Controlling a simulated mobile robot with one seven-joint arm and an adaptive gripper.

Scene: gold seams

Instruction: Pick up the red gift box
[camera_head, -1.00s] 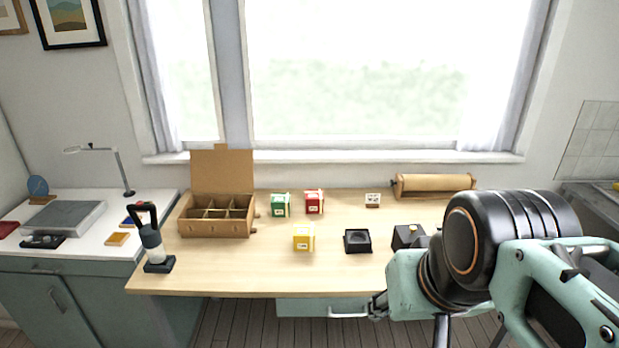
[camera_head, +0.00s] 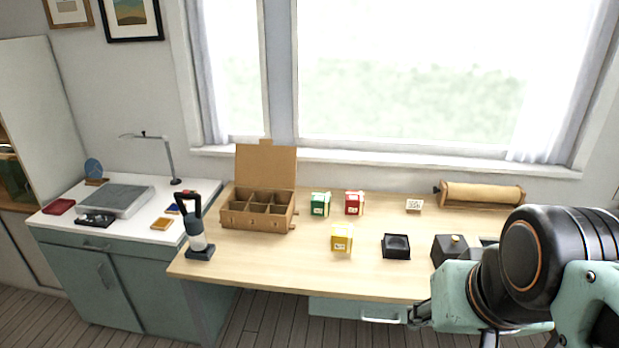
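The red gift box (camera_head: 354,203) stands on the wooden table (camera_head: 290,262), toward its back edge. A green box (camera_head: 320,204) stands just to its left, and a yellow box (camera_head: 342,238) stands in front of it. My gripper (camera_head: 418,316) is small at the lower right, in front of the table's front edge and well away from the red box. Its fingers are too small and partly hidden to tell whether they are open or shut. My arm fills the lower right corner.
An open cardboard box with compartments (camera_head: 258,212) stands left of the green box. A dark tool on a stand (camera_head: 198,235) is at the table's left end. A black tray (camera_head: 396,246), a dark block (camera_head: 450,249), a small card (camera_head: 414,205) and a brown roll (camera_head: 482,195) are to the right.

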